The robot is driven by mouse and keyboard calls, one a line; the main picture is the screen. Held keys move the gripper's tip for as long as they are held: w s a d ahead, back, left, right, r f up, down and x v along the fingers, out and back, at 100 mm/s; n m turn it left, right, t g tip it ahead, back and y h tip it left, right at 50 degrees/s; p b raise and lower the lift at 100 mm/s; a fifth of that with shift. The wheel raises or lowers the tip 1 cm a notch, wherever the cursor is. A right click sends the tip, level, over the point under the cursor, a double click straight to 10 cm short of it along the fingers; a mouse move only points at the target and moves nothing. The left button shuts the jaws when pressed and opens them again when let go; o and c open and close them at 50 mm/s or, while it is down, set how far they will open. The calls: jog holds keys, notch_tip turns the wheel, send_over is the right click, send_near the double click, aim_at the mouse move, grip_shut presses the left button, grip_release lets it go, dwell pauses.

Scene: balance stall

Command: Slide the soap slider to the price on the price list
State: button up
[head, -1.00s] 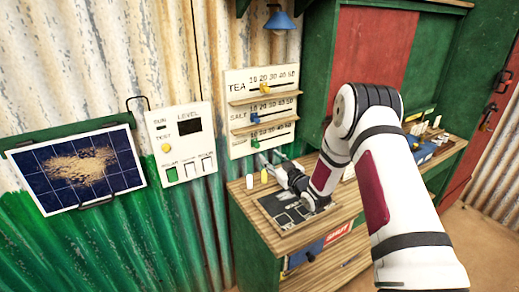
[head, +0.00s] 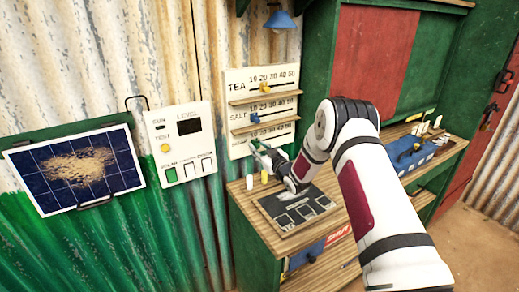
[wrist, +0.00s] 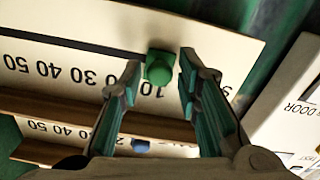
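The price board (head: 229,110) hangs on the wall with rows for tea, salt and a lowest row with a green knob, the soap slider. In the wrist view, upside down, the green knob (wrist: 160,68) sits by the 10 end of its scale. My gripper (wrist: 160,88) is open, one finger on each side of the knob, with small gaps showing. In the head view my gripper (head: 260,148) is at the lowest row and covers part of it. I cannot make out a price list in these frames.
The yellow tea knob (head: 265,87) and blue salt knob (head: 255,118) are on the rows above, with wooden ledges (head: 265,98) between rows. A wooden counter (head: 240,192) with a dark tray (head: 270,205) is below. A switch panel (head: 180,145) is left of the board.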

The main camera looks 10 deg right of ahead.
grip_shut()
jog(key=d+b, duration=0.1)
jog(key=d, duration=0.1)
jog(key=w+d, duration=0.1)
jog(key=d, duration=0.1)
jog(key=shift+w+b, duration=0.15)
jog(key=shift+b, duration=0.2)
jog(key=shift+o, duration=2.4)
grip_release()
jog(key=v, duration=1.2)
jog(key=shift+r, duration=0.1)
